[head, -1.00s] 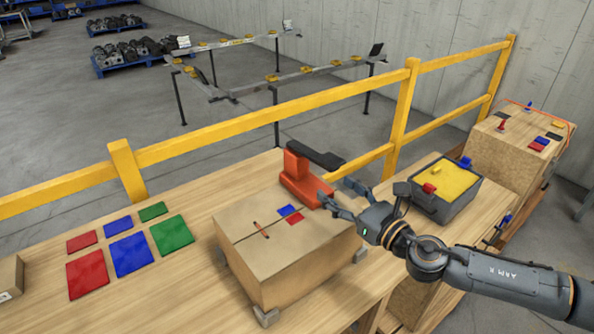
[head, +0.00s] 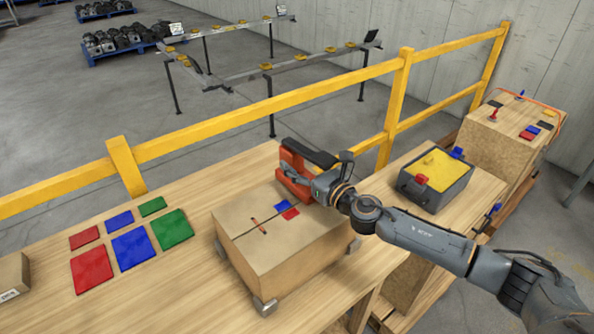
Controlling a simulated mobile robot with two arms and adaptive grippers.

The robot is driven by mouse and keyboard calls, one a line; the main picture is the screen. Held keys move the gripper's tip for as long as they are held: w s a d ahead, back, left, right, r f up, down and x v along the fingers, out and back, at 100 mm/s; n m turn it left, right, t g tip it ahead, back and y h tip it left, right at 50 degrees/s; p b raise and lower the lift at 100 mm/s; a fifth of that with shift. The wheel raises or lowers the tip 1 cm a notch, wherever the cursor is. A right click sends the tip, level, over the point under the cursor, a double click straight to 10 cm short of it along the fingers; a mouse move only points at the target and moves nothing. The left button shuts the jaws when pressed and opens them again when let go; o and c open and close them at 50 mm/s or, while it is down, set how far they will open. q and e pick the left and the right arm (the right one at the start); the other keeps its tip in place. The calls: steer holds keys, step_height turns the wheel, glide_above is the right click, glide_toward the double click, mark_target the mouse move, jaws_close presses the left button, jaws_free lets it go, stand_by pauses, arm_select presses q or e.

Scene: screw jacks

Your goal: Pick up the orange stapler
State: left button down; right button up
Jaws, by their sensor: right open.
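The orange stapler (head: 288,176) with a black top arm stands at the back edge of the cardboard box (head: 257,268), on the wooden table. My right gripper (head: 295,176) is open and right at the stapler, its fingers reaching over the stapler's orange body from the right. The fingers overlap the stapler in the picture; I cannot tell whether they touch it. The gripper hides part of the stapler's lower right side. My left gripper is not in view.
Red, blue and green mats (head: 131,247) lie flat on the left of the table. A yellow railing (head: 240,114) runs behind the table. A grey bin (head: 441,191) with yellow content stands to the right. A small box (head: 12,277) is at the left edge.

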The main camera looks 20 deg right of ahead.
mark_target(301, 146)
steer(key=shift+c, duration=0.4)
jaws_close()
steer(key=shift+w+r, duration=0.1)
steer(key=shift+r, duration=0.1)
steer(key=shift+r, duration=0.1)
steer(key=shift+r, duration=0.5)
step_height(301, 146, up, 2)
steer(key=shift+d+r+p, duration=0.1)
steer(key=shift+p, duration=0.2)
steer(key=s+a+r, duration=0.3)
steer(key=s+r, duration=0.6)
steer(key=s, duration=0.4)
steer(key=shift+s+a+r, duration=0.25)
steer(key=shift+s+r, duration=0.05)
steer(key=shift+s, duration=0.05)
